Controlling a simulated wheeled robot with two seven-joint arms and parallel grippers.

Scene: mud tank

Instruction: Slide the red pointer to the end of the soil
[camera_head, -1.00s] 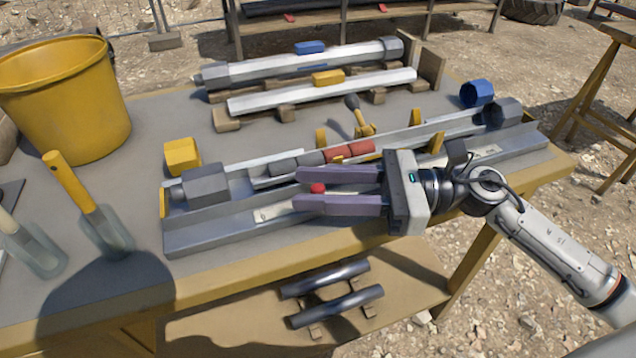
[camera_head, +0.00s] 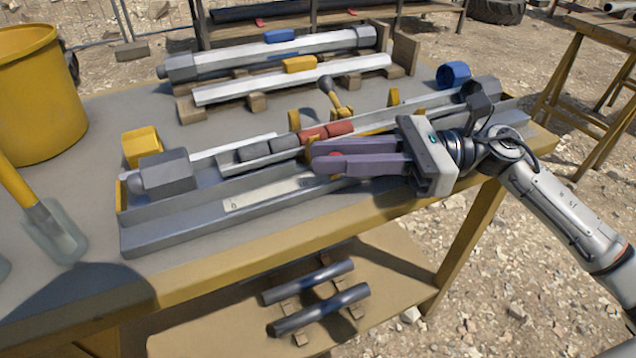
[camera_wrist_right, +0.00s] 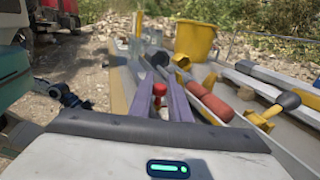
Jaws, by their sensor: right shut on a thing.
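The soil core lies in an open channel on the table, with grey pieces (camera_head: 270,147) at the left and red pieces (camera_head: 339,129) at the right. A pale scale strip (camera_head: 255,197) runs along the grey tray in front. The red pointer (camera_wrist_right: 159,90) shows as a red knob between my right gripper's fingers in the wrist view. In the head view the purple fingers (camera_head: 316,158) hide most of it, and they are shut on it. They stand in front of the red pieces. My left gripper is not in view.
A grey end cap (camera_head: 165,173) and a yellow block (camera_head: 141,146) are at the left of the channel. A blue ring (camera_head: 453,75) lies at the right. A yellow bucket (camera_head: 38,95) and a trowel (camera_head: 50,220) are at the left.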

